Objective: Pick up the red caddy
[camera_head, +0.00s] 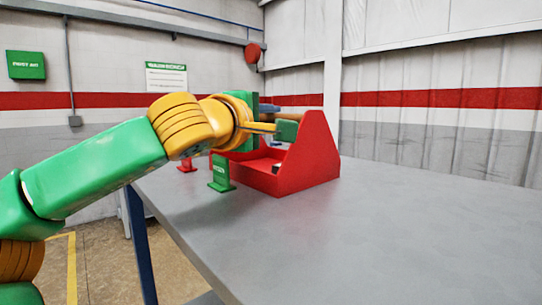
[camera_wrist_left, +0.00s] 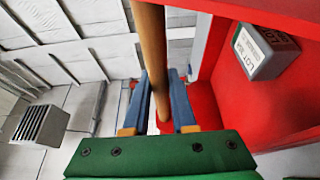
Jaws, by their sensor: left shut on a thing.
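The red caddy (camera_head: 315,155) is upright on the grey table, with its base at the tabletop as far as I can see. Its tan bar handle (camera_wrist_left: 150,45) runs along the top. My left gripper (camera_head: 268,112) reaches in over the caddy from the left. In the left wrist view, its two blue fingers (camera_wrist_left: 162,98) are on either side of the bar handle and shut on it. A grey block marked "LOT" (camera_wrist_left: 262,52) sits inside the caddy. My arm hides part of the caddy's left side. My right gripper is not in view.
On the grey table (camera_head: 400,220), a small green stand (camera_head: 221,174) is close to the caddy's left front, and a small red stand (camera_head: 187,166) is behind it. The table is clear to the right and in front. A wall stands behind.

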